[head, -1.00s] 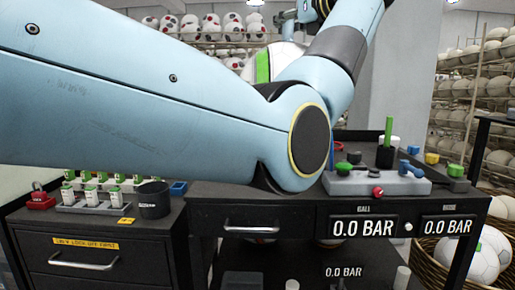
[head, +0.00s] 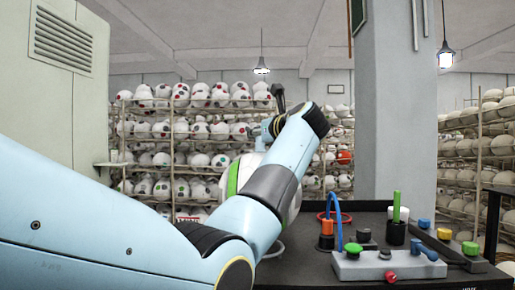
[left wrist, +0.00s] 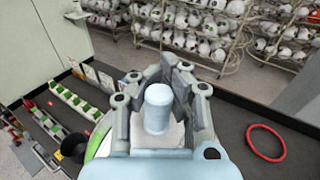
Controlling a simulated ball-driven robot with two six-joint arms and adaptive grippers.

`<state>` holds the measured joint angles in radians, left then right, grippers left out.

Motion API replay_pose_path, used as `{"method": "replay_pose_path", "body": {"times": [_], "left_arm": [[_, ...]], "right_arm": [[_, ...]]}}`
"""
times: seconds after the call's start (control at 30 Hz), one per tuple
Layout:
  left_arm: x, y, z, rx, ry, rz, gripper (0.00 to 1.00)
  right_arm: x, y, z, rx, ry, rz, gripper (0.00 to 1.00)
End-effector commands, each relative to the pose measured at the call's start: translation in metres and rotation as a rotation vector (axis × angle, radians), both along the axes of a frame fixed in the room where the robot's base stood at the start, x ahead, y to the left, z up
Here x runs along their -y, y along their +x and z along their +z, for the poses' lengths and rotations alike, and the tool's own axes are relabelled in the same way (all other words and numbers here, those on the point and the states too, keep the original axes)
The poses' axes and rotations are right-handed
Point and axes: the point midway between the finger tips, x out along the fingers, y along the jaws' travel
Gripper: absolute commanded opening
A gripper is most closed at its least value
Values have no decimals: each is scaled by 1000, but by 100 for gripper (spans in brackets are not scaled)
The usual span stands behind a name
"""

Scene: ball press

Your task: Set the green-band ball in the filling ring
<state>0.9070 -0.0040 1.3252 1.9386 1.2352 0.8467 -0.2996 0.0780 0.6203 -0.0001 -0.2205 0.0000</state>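The green-band ball (head: 232,180), white with a green stripe, is at the back left of the black bench. My left arm hides much of it. A grey ring (head: 275,248) shows low beside the arm, partly hidden; whether the ball touches it cannot be told. My left gripper (head: 268,130) is just above the ball. In the left wrist view its fingers (left wrist: 160,88) flank a pale stub (left wrist: 157,108), with part of the ball (left wrist: 101,146) showing at lower left. Whether the fingers press on anything is unclear. My right gripper is not in view.
A red ring (left wrist: 266,143) lies flat on the bench. A grey control block (head: 385,265) with coloured knobs, a blue hose (head: 338,222) and a dark cup with a green rod (head: 396,208) stand at the right. Racks of balls (head: 190,130) line the back.

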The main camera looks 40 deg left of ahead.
Motion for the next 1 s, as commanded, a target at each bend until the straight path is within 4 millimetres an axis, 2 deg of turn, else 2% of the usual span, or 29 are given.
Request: {"method": "replay_pose_path", "body": {"times": [0.07,0.3,0.73,0.97,1.0], "left_arm": [[-1,0,-4,0,1,0,0],[0,0,-36,0,1,0,0],[0,0,-45,3,1,0,0],[0,0,-44,0,0,0,31],[0,0,-44,0,0,0,31]], "right_arm": [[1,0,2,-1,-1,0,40],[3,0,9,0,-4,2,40],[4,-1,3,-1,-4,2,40],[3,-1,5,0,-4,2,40],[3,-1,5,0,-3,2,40]]}}
